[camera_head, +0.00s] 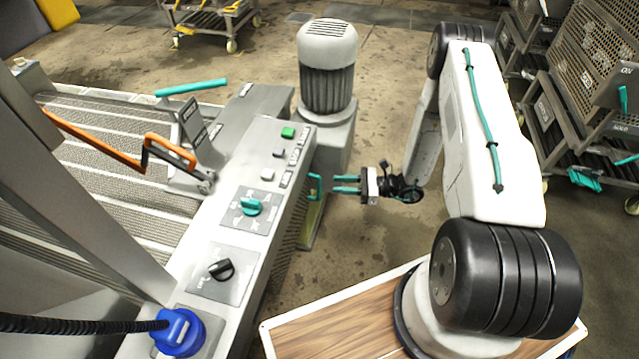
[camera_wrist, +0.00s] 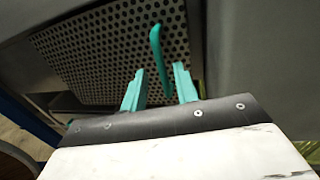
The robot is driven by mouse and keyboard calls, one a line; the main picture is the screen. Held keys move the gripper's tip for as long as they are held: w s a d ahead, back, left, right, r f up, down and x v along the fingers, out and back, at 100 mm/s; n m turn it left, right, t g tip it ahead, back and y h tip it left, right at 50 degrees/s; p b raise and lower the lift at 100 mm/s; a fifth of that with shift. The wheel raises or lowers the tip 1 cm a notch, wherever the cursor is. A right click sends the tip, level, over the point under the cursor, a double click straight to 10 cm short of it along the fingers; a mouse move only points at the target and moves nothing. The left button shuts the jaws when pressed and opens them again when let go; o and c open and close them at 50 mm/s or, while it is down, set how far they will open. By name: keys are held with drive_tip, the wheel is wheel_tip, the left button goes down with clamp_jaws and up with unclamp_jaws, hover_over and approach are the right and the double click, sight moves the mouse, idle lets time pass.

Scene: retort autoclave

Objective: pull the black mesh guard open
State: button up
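The mesh guard (camera_wrist: 95,55) is a grey perforated panel with dark holes, filling the upper left of the wrist view. In the head view only a steep sliver of it (camera_head: 284,232) shows on the console's right side. A teal bar handle (camera_wrist: 157,48) stands out from the panel; it also shows in the head view (camera_head: 314,187). My gripper (camera_head: 336,184) points left at the handle. Its two teal fingers are apart in the wrist view (camera_wrist: 159,72), with the handle's lower end between or just beyond their tips. Contact cannot be told.
The grey console (camera_head: 238,225) has knobs and buttons on top. A motor (camera_head: 327,68) stands behind the gripper. A blue plug (camera_head: 178,332) with a black hose is at the lower left. Racks with perforated crates (camera_head: 590,70) stand at the right.

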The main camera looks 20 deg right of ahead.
hover_over(320, 197)
drive_tip(key=shift+w, duration=0.35)
clamp_jaws()
